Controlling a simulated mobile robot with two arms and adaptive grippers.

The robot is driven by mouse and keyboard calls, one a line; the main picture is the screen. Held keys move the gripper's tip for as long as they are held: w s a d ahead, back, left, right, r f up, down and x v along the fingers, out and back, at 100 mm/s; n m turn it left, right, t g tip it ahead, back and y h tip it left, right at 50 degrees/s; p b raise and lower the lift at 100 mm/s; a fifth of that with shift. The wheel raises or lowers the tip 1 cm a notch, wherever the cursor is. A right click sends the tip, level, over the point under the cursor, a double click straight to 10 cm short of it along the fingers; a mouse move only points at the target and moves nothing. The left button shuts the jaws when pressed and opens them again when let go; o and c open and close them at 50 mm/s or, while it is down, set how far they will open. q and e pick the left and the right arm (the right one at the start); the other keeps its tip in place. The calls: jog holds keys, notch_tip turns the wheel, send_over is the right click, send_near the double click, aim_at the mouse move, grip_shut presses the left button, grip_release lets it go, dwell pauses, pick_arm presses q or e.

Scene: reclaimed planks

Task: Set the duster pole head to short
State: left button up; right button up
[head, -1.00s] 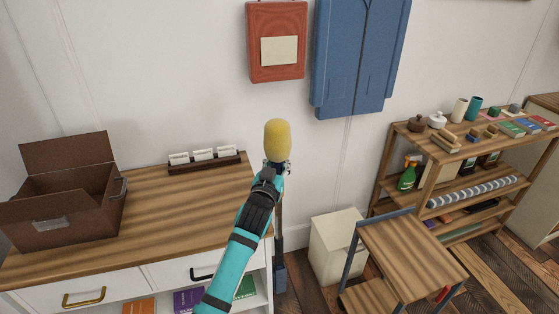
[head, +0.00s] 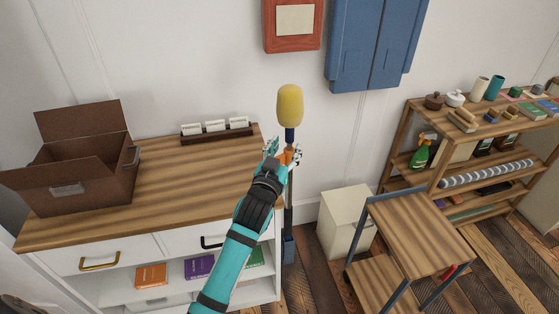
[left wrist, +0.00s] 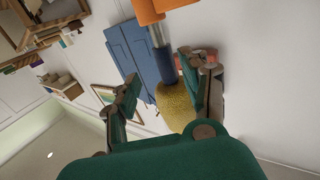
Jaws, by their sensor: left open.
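The duster pole stands upright beside the dresser. Its yellow fuzzy head (head: 290,106) is on top, with a dark blue collar (head: 290,135) and an orange part (head: 289,155) below. In the left wrist view the yellow head (left wrist: 177,106), blue collar (left wrist: 166,66), a short silver section (left wrist: 160,35) and the orange part (left wrist: 160,10) show. My left gripper (head: 283,152) is open at the height of the orange part. In the left wrist view the pole's upper end lies between its spread fingers (left wrist: 162,70), closer to the right one. My right gripper is not in view.
The wooden dresser top (head: 190,180) carries a brown open box (head: 90,180) and a card rack (head: 216,136). A pale bin (head: 343,215), a small wooden step stand (head: 418,230) and a filled shelf (head: 470,150) stand right of the pole. A blue panel (head: 375,45) hangs behind.

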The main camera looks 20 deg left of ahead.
pick_arm(q)
jog(key=s, duration=0.5)
jog(key=shift+s+d, duration=0.1)
jog(key=shift+s, duration=0.25)
notch_tip(320, 180, down, 23)
jog(key=s+d+m+g+h, duration=0.1)
jog(key=s+d+g, duration=0.15)
jog(key=g, duration=0.25)
jog(key=s+f+m+g, duration=0.1)
jog(key=s+f+g, duration=0.1)
jog(key=s+f, duration=0.45)
jog(key=s+f+g, duration=0.2)
jog(key=s+f, duration=0.1)
jog(key=f, duration=0.7)
jog(key=s+a+f+g, duration=0.2)
jog(key=s+f+g, duration=0.1)
jog(key=s+f, duration=1.05)
jog(key=s+a+f+g, duration=0.2)
jog(key=s+f, duration=0.2)
jog(key=s, duration=0.8)
jog(key=s+a+f+g, duration=0.2)
jog(key=s+f+g, duration=0.1)
jog(key=s, duration=0.9)
jog(key=shift+f+m, duration=0.4)
jog(key=shift+f, duration=0.1)
